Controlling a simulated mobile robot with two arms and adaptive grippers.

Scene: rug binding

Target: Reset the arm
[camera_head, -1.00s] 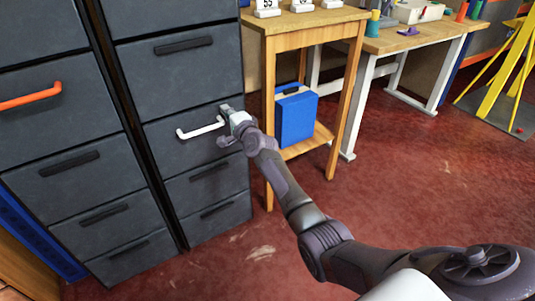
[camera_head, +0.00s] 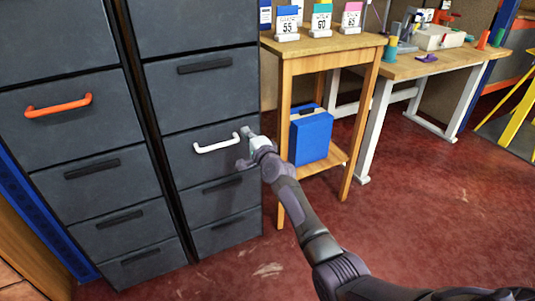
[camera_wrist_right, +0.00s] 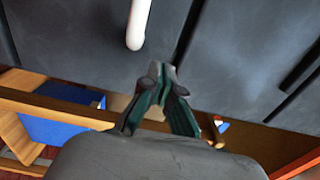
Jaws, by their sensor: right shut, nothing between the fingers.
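My right arm reaches in from the bottom right to the grey drawer cabinet. Its gripper (camera_head: 245,148) is shut and empty, just right of the white drawer handle (camera_head: 216,145). In the right wrist view the shut fingertips (camera_wrist_right: 160,78) point toward the grey drawer front, and the white handle (camera_wrist_right: 138,24) stands beyond them, slightly left, with a gap in the picture. The drawer with the white handle (camera_head: 190,168) looks flush with its neighbours. My left gripper is not in view.
A wooden stand (camera_head: 345,46) with a blue case (camera_head: 311,137) on its lower shelf is close to the right of my gripper. An orange handle (camera_head: 58,106) is on the left cabinet. A workbench (camera_head: 400,70) stands behind right. Red floor (camera_head: 430,215) is open at right.

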